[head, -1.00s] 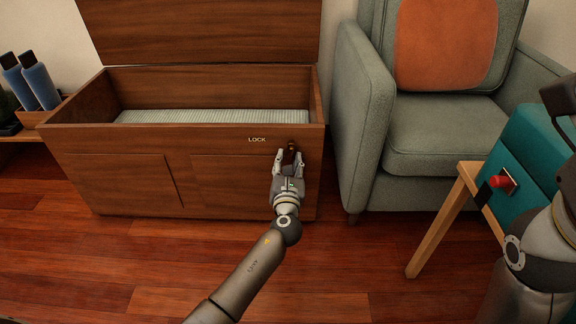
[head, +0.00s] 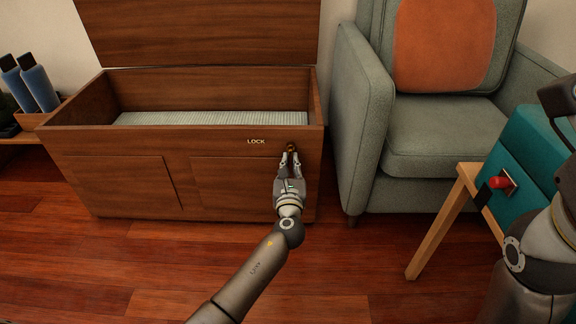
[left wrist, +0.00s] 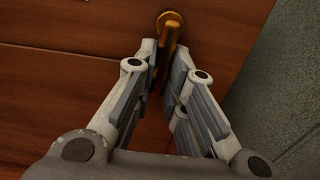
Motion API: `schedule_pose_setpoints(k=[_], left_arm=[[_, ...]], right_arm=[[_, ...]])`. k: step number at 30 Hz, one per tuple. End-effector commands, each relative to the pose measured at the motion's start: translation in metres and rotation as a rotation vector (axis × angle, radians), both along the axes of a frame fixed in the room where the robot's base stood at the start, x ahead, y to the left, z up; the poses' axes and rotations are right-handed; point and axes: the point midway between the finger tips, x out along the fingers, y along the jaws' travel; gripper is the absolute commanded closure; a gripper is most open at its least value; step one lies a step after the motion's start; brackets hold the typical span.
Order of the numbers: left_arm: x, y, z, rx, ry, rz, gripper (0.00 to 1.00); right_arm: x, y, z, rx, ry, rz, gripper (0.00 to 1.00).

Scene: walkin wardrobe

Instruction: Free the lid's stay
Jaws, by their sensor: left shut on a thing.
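The wooden chest (head: 120,142) stands with its lid (head: 200,30) raised. A brass turn lever (head: 291,147) is on the chest's front at the upper right, beside the word LOCK. In the left wrist view the lever (left wrist: 167,48) points down, slightly tilted, from a round brass boss. My left gripper (head: 291,157) is shut on the lever, one finger at each side; the fingertips hide part of it. I cannot make out a stay on the lid.
A grey-green armchair (head: 440,135) with an orange cushion (head: 445,45) stands right of the chest. A teal box (head: 530,150) with a red knob (head: 499,182) is on a wooden stand at the right. Blue bottles (head: 38,85) stand at the left. Floor in front is clear.

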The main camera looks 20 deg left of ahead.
Motion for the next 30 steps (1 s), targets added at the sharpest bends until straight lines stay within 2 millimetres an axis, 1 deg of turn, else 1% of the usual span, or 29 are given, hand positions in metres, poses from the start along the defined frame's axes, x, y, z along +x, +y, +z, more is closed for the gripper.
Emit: schedule_pose_setpoints(k=[4, 11, 12, 16, 17, 26, 30], left_arm=[[0.0003, -0.002, -0.0004, -0.036, -0.01, -0.001, 1.0], [0.0002, -0.0022, -0.0004, -0.039, -0.01, -0.002, 1.0], [0.0002, -0.0022, -0.0003, -0.039, -0.01, -0.002, 0.85], [0.0003, -0.0021, -0.0004, -0.038, -0.01, -0.001, 0.68], [0.0003, -0.002, -0.0003, -0.037, -0.01, -0.001, 0.66], [-0.0003, -0.0016, -0.0004, -0.035, -0.009, -0.001, 0.66], [-0.0075, -0.0038, -0.0014, -0.034, -0.008, -0.001, 0.66]], right_arm=[[-0.0033, 0.0001, 0.0027, 0.0, -0.014, -0.001, 0.03], [-0.0042, -0.0003, 0.0031, 0.001, -0.016, 0.001, 0.03], [-0.0043, -0.0003, 0.0031, 0.001, -0.016, 0.001, 0.03], [-0.0043, -0.0006, 0.0028, 0.003, -0.017, 0.001, 0.03], [-0.0043, -0.0006, 0.0027, 0.002, -0.016, 0.001, 0.03], [-0.0043, -0.0013, 0.0015, 0.003, -0.015, 0.0, 0.03], [-0.0041, -0.001, 0.0016, 0.002, -0.015, 0.0, 0.03]])
